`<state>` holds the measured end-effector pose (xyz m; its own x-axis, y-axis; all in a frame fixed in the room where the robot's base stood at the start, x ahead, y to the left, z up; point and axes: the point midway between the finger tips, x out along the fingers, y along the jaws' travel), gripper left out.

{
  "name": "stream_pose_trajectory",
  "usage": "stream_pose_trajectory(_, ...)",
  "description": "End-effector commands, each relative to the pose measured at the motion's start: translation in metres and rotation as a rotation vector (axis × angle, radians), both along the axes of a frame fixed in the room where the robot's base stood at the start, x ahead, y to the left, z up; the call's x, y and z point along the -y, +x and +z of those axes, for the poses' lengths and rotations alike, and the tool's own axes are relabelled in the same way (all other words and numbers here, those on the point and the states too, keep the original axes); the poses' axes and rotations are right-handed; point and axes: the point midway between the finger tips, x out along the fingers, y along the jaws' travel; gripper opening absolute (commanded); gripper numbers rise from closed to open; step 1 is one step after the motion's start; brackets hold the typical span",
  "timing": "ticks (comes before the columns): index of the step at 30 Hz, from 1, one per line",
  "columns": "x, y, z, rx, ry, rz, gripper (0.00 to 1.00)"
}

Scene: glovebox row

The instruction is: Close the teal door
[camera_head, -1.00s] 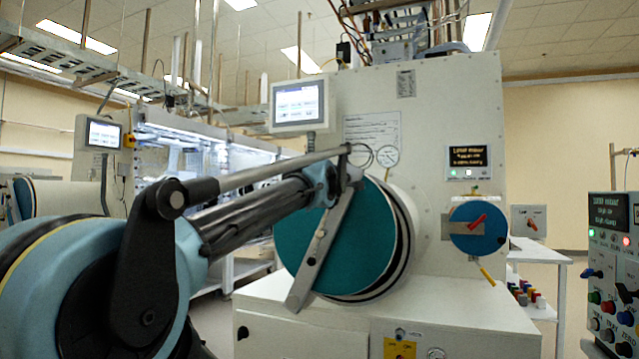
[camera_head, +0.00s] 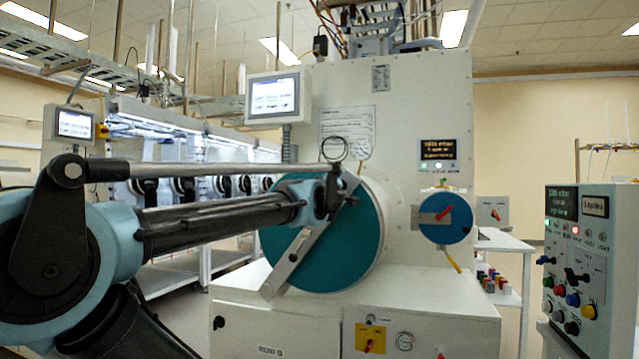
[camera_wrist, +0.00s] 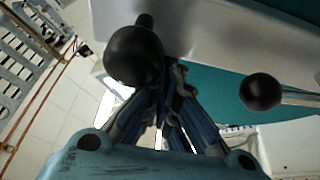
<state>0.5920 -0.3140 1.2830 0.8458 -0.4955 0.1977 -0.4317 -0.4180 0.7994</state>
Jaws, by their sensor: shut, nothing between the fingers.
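The teal door (camera_head: 350,240) is a round disc on the front end of a white cylinder on the large white cabinet. It looks nearly flush with the cylinder; I cannot tell whether it is fully seated. A grey bar (camera_head: 290,262) crosses it diagonally. My gripper (camera_head: 334,192) is at the bar's upper end, in front of the door, shut and empty. In the wrist view my fingers (camera_wrist: 165,100) are beside a black ball knob (camera_wrist: 133,56), apparently close to it; contact is unclear. A second black knob (camera_wrist: 261,91) on a rod is to the right, over the teal face (camera_wrist: 215,90).
A blue disc with a red handle (camera_head: 446,218) is on the cabinet right of the door. A control console (camera_head: 577,265) stands at the far right. A screen (camera_head: 277,97) hangs above the door. A white ledge (camera_head: 430,292) juts out below it.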

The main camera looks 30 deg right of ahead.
Motion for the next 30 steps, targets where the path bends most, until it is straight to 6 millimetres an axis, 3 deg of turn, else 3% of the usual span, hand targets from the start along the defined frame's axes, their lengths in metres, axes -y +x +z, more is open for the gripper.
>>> stream_pose_trajectory(16, 0.0102, -0.0078, -0.0085, 0.015, 0.019, -0.013, 0.00)
stream_pose_trajectory(30, 0.0007, -0.0007, 0.0008, 0.016, 0.016, -0.008, 0.00)
